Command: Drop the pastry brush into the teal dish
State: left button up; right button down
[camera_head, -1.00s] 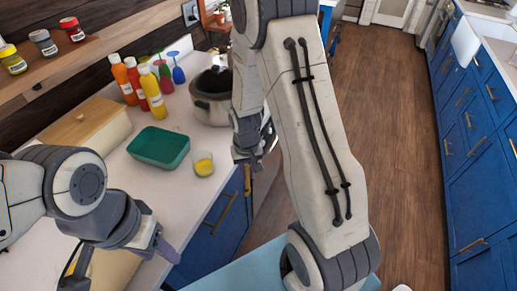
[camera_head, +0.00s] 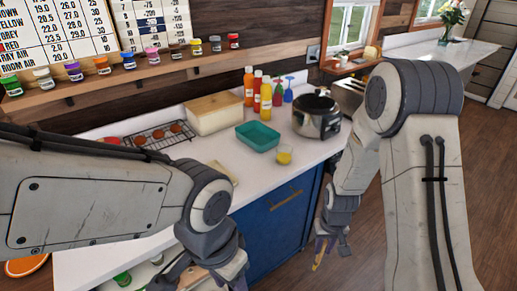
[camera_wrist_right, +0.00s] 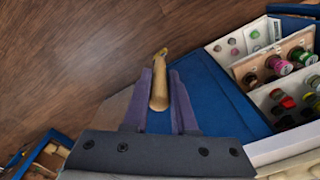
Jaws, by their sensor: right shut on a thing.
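The teal dish (camera_head: 262,146) sits on the white counter in the head view, and it looks empty. My right gripper (camera_head: 329,246) hangs beyond the counter's front edge, below and to the right of the dish. It is shut on the pastry brush (camera_head: 318,262), whose wooden handle (camera_wrist_right: 160,92) shows between the fingers (camera_wrist_right: 160,105) in the right wrist view.
A glass of yellow liquid (camera_head: 284,155) stands close in front of the dish. A pot (camera_head: 317,118) stands to its right, bottles (camera_head: 266,98) and a bread box (camera_head: 213,114) behind. A cooling rack (camera_head: 160,137) is to the left. An open drawer (camera_wrist_right: 285,95) holds jars.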

aim_at(262, 139)
jog(key=z, duration=1.9)
jog(key=i, duration=2.9)
jog(key=u, duration=3.1)
